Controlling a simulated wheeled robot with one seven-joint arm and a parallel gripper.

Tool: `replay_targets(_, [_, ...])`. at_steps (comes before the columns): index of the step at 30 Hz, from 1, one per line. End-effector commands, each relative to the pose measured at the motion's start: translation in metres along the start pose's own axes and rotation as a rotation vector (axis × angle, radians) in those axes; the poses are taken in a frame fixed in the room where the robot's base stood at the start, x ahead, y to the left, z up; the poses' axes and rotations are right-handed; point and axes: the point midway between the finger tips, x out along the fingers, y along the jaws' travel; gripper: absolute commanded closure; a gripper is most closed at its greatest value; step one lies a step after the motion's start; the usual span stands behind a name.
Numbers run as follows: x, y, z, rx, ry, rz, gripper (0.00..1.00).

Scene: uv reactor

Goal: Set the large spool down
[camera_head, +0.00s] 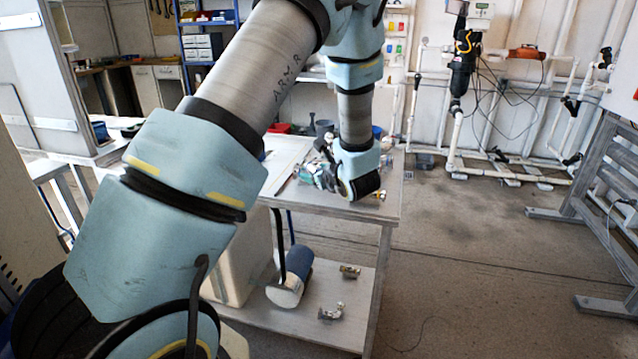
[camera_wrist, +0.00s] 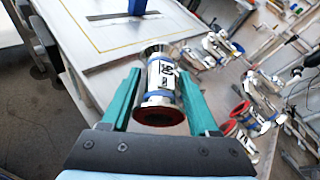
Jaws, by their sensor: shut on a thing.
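The large spool (camera_wrist: 162,72) is a metal pipe piece with a blue band, dark lettering and a red-rimmed flange at its near end. My gripper (camera_wrist: 160,82) is shut on it, with one teal finger on each side. In the head view my gripper (camera_head: 322,177) is over the top of the work table (camera_head: 370,208), near its middle, and the spool there is mostly hidden by my arm and clutter. I cannot tell whether the spool touches the table.
Several metal fittings (camera_wrist: 243,117) with red flanges lie right of the spool in the wrist view. A flat pale panel (camera_wrist: 115,38) with a blue block (camera_wrist: 137,7) lies beyond it. The lower shelf (camera_head: 325,290) holds a blue cylinder (camera_head: 299,262). Floor is free at right.

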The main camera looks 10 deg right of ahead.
Motion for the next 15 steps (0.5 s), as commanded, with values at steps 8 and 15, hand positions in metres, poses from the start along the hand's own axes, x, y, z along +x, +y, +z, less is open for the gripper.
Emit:
replay_targets(8, [0.012,0.009,-0.027,0.002,0.001,0.002,1.00])
replay_targets(15, [0.017,0.011,-0.039,-0.002,-0.002,-0.001,1.00])
